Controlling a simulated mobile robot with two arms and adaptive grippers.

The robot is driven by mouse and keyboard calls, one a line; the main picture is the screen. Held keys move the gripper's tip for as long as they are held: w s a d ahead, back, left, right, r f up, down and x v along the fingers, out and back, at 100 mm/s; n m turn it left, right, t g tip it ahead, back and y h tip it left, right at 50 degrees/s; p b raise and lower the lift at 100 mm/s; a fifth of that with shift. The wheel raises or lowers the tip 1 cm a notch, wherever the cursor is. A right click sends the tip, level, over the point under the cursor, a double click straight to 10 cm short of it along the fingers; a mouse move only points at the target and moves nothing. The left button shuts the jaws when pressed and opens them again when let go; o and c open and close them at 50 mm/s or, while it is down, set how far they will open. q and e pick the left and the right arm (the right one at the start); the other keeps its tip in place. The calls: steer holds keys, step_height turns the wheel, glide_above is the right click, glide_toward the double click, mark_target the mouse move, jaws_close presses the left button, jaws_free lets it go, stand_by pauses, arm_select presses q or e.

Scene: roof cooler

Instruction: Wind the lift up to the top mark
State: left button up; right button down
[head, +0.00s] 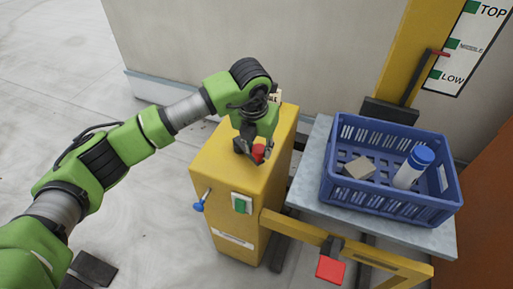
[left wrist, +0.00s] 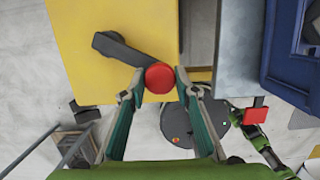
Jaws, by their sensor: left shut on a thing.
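The yellow winch box (head: 225,165) stands on the floor. On its top is a dark crank arm (left wrist: 125,50) with a red knob (left wrist: 160,77). My left gripper (head: 258,153) is shut on the knob, one finger on each side in the left wrist view (left wrist: 162,88). The lift's grey platform (head: 305,175) carries a blue crate (head: 390,205). A red-tipped pointer (head: 439,52) stands beside the white scale (head: 468,45), near the middle mark and well below TOP. My right gripper is not in view.
The crate holds a beige block (head: 359,168) and a white bottle with a blue cap (head: 412,168). A blue-knobbed lever (head: 198,206) and a green switch (head: 240,205) are on the box's front. A red block (head: 330,270) hangs at the yellow bar (head: 300,230). Floor on the left is mostly clear.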

arm_select(q)
steer(key=shift+w+d+r+b, duration=0.1)
steer(key=shift+w+d+b, duration=0.45)
steer(key=shift+d, duration=0.25)
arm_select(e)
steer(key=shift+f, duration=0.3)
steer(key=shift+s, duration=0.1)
arm_select(q)
steer(key=shift+w, duration=0.1)
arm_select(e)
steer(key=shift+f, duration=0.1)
